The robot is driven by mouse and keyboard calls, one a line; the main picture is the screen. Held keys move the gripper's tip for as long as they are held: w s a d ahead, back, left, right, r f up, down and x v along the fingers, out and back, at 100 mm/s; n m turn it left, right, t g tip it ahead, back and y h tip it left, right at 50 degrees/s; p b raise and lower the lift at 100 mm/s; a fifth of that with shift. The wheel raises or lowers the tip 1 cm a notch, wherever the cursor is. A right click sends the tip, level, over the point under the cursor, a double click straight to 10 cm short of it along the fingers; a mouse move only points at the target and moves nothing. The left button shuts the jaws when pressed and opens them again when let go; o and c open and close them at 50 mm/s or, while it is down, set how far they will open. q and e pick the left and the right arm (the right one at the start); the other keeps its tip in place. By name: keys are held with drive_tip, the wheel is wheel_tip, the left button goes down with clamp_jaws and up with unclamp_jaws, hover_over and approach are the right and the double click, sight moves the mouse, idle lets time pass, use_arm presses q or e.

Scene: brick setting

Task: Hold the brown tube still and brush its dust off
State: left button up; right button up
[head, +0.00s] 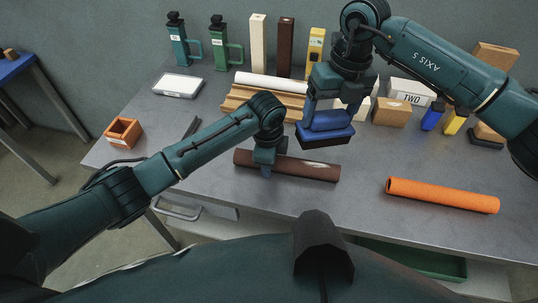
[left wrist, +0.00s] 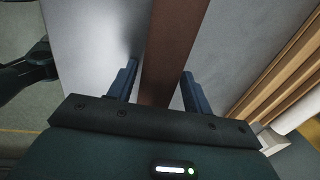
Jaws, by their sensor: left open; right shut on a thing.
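The brown tube (head: 312,170) lies on the grey table, with pale dust patches on its top. My left gripper (head: 267,168) is over the tube's left part. In the left wrist view the open fingers (left wrist: 159,72) stand on either side of the tube (left wrist: 172,45), with gaps beside it. My right gripper (head: 329,106) is shut on a blue brush (head: 325,131) with dark bristles at its bottom. The brush appears above and behind the tube; whether it touches the tube I cannot tell.
An orange tube (head: 442,195) lies to the right. Behind are a wooden rack (head: 236,99) with a white tube (head: 268,82), a box marked TWO (head: 411,92) and several blocks. An orange open box (head: 123,132) sits at the left. The front middle of the table is clear.

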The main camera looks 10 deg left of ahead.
use_arm(q)
drive_tip(key=c, duration=0.9)
idle(0.7)
